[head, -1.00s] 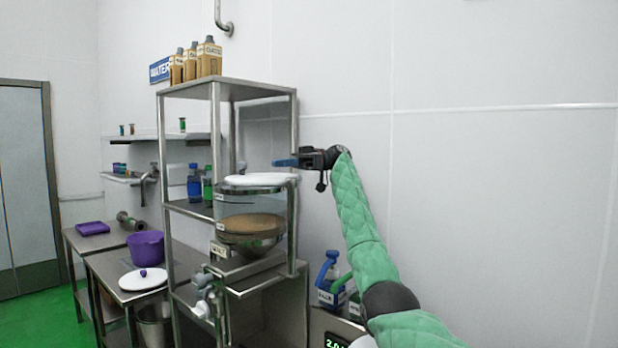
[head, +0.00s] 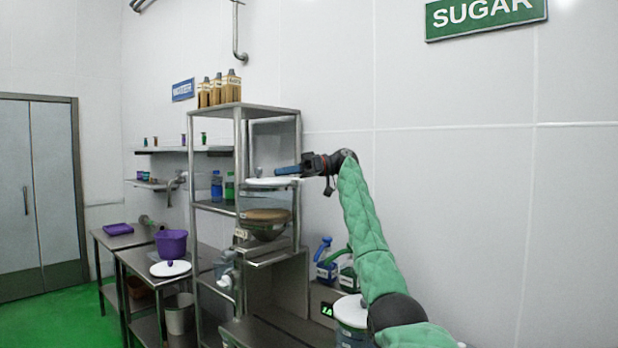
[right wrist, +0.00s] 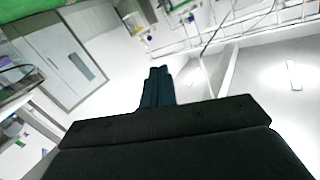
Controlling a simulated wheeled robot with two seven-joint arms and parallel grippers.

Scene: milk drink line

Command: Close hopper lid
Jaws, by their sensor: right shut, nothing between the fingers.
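The hopper (head: 265,231) stands on the metal rack, a clear-walled vessel with brown contents. Its white lid (head: 262,184) lies flat and level across the top in the head view, with a small knob showing near its left side. I cannot tell whether it is fully seated. My right gripper (head: 286,170) reaches in from the right, its blue fingers shut and empty. The fingertips appear just above the lid's right part; contact cannot be made out. In the right wrist view the shut fingers (right wrist: 157,88) have nothing between them. My left gripper is not in view.
Blue and green jugs (head: 326,258) are at lower right. A purple pot (head: 171,243) and another white lid (head: 170,268) sit on the left table.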

